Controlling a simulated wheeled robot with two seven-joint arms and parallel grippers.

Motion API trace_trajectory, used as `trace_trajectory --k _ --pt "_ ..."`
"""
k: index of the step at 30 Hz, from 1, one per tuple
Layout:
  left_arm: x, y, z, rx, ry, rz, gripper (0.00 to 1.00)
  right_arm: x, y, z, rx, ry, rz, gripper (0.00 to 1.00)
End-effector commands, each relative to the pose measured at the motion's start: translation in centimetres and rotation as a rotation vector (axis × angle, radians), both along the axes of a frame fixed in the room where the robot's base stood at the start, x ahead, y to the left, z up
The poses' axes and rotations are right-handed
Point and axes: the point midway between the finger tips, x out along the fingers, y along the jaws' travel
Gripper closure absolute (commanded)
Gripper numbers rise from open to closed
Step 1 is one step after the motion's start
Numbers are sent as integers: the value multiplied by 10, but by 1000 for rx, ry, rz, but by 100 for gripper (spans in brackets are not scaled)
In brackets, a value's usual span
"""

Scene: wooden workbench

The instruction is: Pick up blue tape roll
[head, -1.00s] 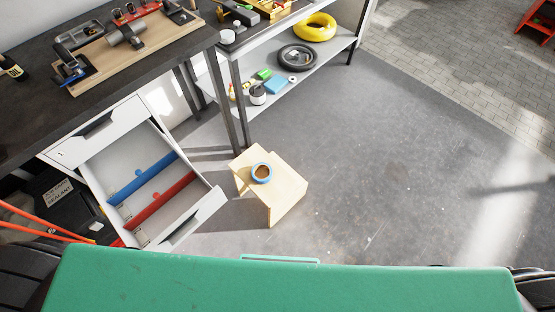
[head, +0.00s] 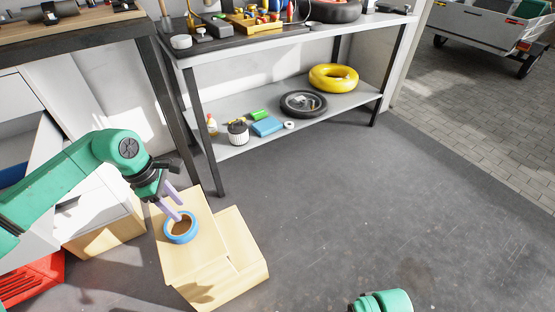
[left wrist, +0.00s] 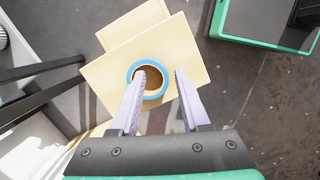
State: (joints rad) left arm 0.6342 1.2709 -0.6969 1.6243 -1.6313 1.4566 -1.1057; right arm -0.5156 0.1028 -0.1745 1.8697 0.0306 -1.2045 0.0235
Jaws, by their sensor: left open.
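The blue tape roll (head: 182,239) lies flat on top of a small light-wood step stool (head: 190,265), its brown core facing up. It also shows in the left wrist view (left wrist: 150,62). My left gripper (head: 176,202) has its pale purple fingers spread and points down at the roll. In the left wrist view, the fingers of my left gripper (left wrist: 160,75) are apart with nothing between them gripped. One finger overlaps the roll's hole, and the other is just right of the ring. Whether a finger touches the roll cannot be told. My right gripper is not in view.
A shelf unit (head: 225,146) behind holds a yellow ring (head: 333,77), a black wheel (head: 303,104) and small items. A dark workbench (head: 75,32) stands at the upper left, a red crate (head: 35,280) at the lower left. The floor to the right is clear.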

Motion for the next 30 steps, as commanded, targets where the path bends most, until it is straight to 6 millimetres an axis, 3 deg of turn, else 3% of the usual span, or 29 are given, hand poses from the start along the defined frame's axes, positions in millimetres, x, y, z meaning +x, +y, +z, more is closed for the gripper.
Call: trace_trajectory --k 1,5,10,18,23,30 --pt "-9 20 -15 97 7 -52 54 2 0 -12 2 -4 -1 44" --pt "-20 42 -9 205 30 -112 54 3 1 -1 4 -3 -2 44" --pt "-20 42 -17 204 35 -113 54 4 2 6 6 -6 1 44" --pt "-20 40 -85 199 36 -111 54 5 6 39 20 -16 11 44" --pt "-19 40 -105 200 32 -110 54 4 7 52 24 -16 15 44" --pt "-17 39 -149 198 33 -108 54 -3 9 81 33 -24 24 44"
